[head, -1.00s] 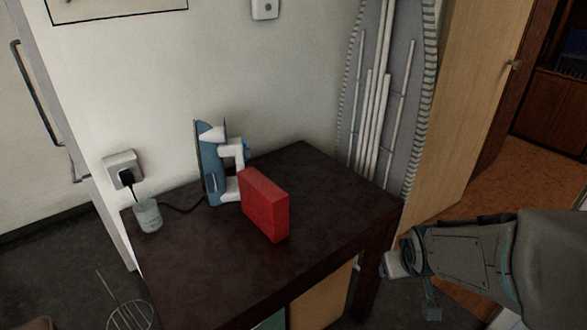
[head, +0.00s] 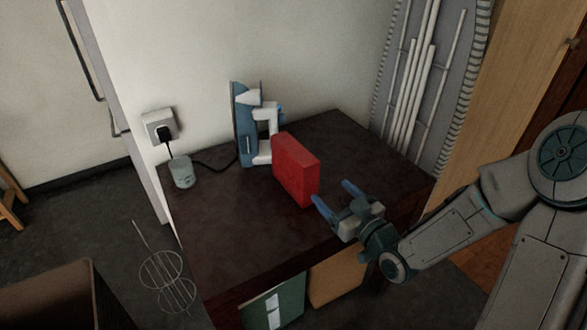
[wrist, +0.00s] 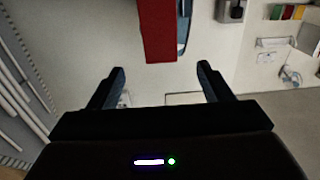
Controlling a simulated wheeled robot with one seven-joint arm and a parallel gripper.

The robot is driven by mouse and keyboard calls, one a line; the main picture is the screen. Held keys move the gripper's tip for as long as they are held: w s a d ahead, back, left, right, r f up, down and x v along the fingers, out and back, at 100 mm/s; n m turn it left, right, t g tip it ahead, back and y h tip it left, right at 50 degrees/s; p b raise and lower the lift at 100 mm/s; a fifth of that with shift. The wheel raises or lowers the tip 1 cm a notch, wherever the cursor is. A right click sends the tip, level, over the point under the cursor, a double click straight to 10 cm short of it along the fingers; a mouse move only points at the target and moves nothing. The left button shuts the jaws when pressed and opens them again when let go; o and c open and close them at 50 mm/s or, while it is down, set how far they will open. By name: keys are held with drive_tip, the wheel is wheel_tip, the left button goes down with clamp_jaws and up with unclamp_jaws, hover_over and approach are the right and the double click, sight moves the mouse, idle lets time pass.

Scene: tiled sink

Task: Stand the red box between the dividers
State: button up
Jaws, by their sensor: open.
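The red box (head: 296,170) stands upright on the dark table, in front of the iron. In the wrist view the red box (wrist: 157,30) shows at the top, ahead of and above the fingertips. My gripper (head: 334,196) is open and empty over the right part of the table, just right of the box and apart from it. Both fingers of my gripper (wrist: 160,78) show spread in the wrist view. I cannot make out any dividers for certain in these frames.
A blue and white iron (head: 246,125) stands behind the box. A small grey cup (head: 182,172) and a plugged socket (head: 160,126) are at left. The dark table top (head: 240,225) is clear in front. An ironing board (head: 425,90) leans at right.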

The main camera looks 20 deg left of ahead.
sight(312, 173)
drive_tip(key=x, duration=0.8)
drive_tip(key=shift+s, duration=0.1)
drive_tip(key=shift+p+x, duration=0.3)
drive_tip(key=shift+x, duration=2.4)
drive_tip(key=shift+r, duration=0.2)
clamp_jaws()
